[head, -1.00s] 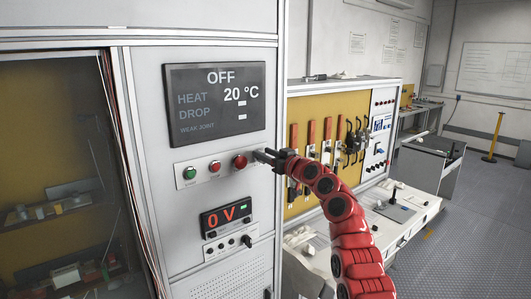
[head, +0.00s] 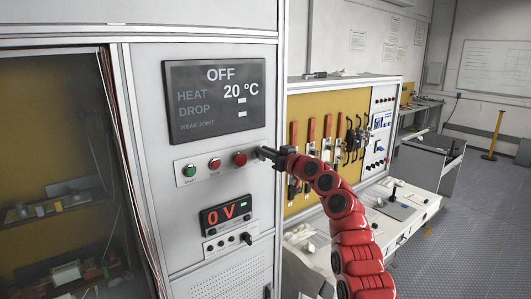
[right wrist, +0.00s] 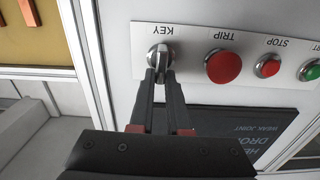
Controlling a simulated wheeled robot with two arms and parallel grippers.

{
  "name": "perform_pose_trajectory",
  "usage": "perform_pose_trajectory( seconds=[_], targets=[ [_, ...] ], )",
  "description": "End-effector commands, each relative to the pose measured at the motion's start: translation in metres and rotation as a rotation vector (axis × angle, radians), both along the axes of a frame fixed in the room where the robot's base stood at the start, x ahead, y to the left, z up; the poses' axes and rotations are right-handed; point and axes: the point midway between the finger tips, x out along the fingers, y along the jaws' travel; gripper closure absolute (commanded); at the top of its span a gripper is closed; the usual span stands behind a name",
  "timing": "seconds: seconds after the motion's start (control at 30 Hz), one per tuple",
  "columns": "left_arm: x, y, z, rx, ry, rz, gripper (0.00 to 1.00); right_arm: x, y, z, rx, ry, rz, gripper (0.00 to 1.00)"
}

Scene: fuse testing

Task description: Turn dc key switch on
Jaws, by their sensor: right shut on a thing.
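The key switch (right wrist: 160,57) is a round metal knob on the white button strip, under a KEY label that appears upside down in the right wrist view. My right gripper (right wrist: 160,80) is shut on the key switch, with its dark fingertips at the knob's grip. In the head view, my right gripper (head: 262,153) reaches the right end of the button strip (head: 215,176) and hides most of the key. The display (head: 215,97) above reads OFF and 20 °C. The red meter (head: 226,211) reads 0 V. My left gripper is not in view.
The red TRIP button (right wrist: 224,66) sits right beside the key, with the red STOP button (right wrist: 267,66) and a green button (head: 190,171) further along. The cabinet's metal edge post (head: 281,220) is close by. A yellow panel with several lever switches (head: 327,135) stands behind my arm.

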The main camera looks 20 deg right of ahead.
Motion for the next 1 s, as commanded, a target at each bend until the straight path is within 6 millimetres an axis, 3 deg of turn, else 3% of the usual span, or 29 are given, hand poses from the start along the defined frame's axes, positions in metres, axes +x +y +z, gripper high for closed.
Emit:
perform_pose_trajectory(
  seconds=[0.27,1.0],
  targets=[
    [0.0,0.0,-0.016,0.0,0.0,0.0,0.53,0.001,-0.002,-0.002,0.139,0.048,0.0,1.0],
    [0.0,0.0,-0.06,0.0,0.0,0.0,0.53,0.004,-0.012,-0.007,0.759,0.274,0.001,1.0]
  ],
)
